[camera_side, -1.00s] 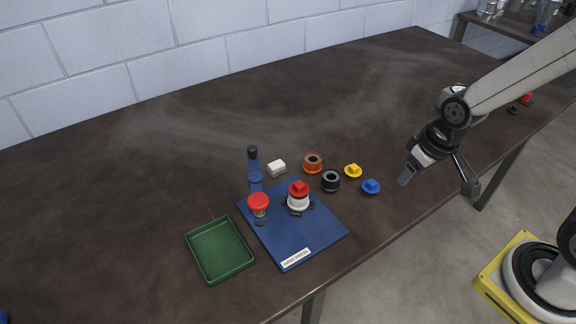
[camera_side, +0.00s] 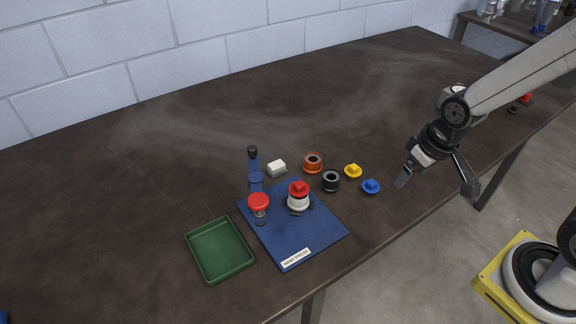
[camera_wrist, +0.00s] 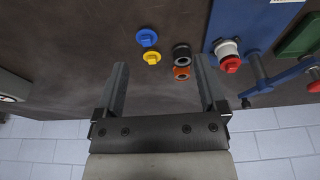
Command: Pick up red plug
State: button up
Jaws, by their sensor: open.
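The red plug (camera_side: 299,187) sits on top of a white ring-shaped part (camera_side: 299,202) on the blue hand press board (camera_side: 318,238). In the wrist view the red plug (camera_wrist: 231,65) is right of my jaws, against the white part (camera_wrist: 227,47). My gripper (camera_side: 436,181) is open and empty, above the table's front edge, well to the right of the plug. In the wrist view my gripper (camera_wrist: 161,62) shows its two fingers wide apart with nothing held between them.
A red press knob (camera_side: 258,201) and blue post (camera_side: 254,170) stand left of the plug. A black ring (camera_side: 330,181), orange ring (camera_side: 313,162), yellow plug (camera_side: 353,171) and blue plug (camera_side: 371,186) lie between board and gripper. A green tray (camera_side: 220,250) is at left.

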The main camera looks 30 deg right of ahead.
jog(key=n+g+y, duration=0.1)
jog(key=n+g, duration=0.2)
jog(key=n, duration=1.4)
send_over(299, 184)
jog(key=d, duration=0.2)
jog(key=f, duration=0.2)
jog(key=shift+s+a+f, duration=0.25)
jog(key=shift+s+f, duration=0.1)
jog(key=shift+f, duration=0.05)
jog(key=shift+w+a+f+n, duration=0.1)
jog(key=shift+w+a+n, duration=0.15)
jog(key=shift+a+n, duration=0.2)
jog(key=shift+f, duration=1.3)
jog(key=shift+w+a+f, duration=0.1)
jog(key=shift+a+f, duration=0.05)
jog(key=shift+f, duration=1.15)
jog(key=shift+w+a+f, duration=0.1)
jog(key=shift+a+f, duration=0.05)
jog(key=shift+f, duration=1.15)
jog(key=shift+c, duration=0.2)
jog(key=c, duration=1)
